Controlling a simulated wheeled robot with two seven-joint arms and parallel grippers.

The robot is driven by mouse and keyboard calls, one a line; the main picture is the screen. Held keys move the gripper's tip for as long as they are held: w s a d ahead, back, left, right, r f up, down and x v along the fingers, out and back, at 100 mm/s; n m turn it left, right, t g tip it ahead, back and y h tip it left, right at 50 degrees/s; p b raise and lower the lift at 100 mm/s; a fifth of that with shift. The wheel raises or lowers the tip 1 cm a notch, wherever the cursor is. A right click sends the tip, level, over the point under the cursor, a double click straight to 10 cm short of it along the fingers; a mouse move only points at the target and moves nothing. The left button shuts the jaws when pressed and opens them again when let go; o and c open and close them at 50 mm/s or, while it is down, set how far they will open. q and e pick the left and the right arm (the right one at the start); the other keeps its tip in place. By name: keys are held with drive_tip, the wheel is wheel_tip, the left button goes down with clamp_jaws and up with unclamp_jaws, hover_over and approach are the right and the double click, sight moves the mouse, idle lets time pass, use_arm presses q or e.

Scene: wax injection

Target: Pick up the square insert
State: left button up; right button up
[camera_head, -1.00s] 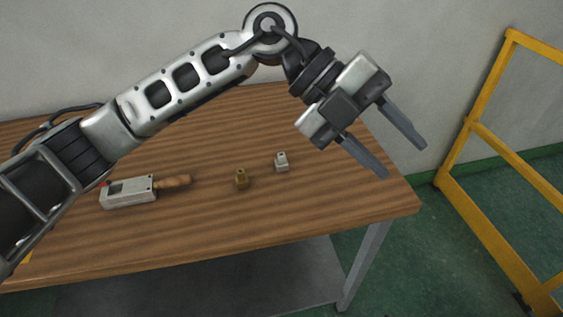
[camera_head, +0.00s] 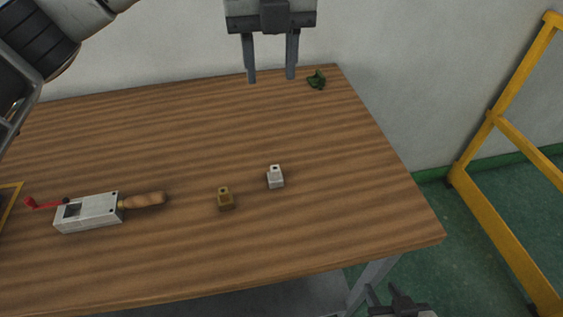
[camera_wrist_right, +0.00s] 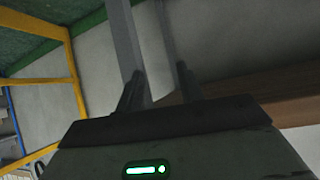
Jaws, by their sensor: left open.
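Two small blocks stand on the wooden table: a brass-brown one (camera_head: 225,199) and a light grey one (camera_head: 275,177) to its right and slightly farther back. Each has a squarish base and a narrower top with a hole. I cannot tell for certain which is the square insert. My left gripper (camera_head: 271,77) is open and empty, its fingers pointing down over the table's back edge, well behind both blocks. My right gripper (camera_head: 385,293) is low at the bottom edge, off the table's front right corner. The right wrist view shows its fingers (camera_wrist_right: 160,90) apart with nothing between.
A grey metal tool (camera_head: 90,212) with a wooden handle and red crank lies at the left of the table (camera_head: 180,150). A small green object (camera_head: 316,79) sits at the back right. A yellow frame (camera_head: 500,190) stands right of the table.

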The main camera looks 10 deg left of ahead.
use_arm(q)
drive_tip(key=b, duration=0.5)
hover_over(275, 168)
wheel_tip(275, 168, down, 6)
wheel_tip(275, 168, down, 12)
drive_tip(key=shift+w+a+r+p, duration=0.1)
drive_tip(key=shift+r+p, duration=0.05)
drive_tip(key=shift+p, duration=0.25)
wheel_tip(275, 168, down, 4)
drive_tip(key=shift+f+p, duration=0.2)
drive_tip(key=shift+p, duration=0.15)
use_arm(e)
drive_tip(key=shift+s+a+f, duration=0.2)
drive_tip(key=shift+a+f, duration=0.1)
drive_tip(key=shift+f, duration=0.3)
drive_tip(key=shift+s+a+f, duration=0.15)
drive_tip(key=shift+a+f, duration=0.1)
drive_tip(key=shift+f, duration=0.3)
use_arm(q)
drive_tip(key=shift+c, duration=0.3)
clamp_jaws()
use_arm(e)
drive_tip(key=shift+r, duration=0.1)
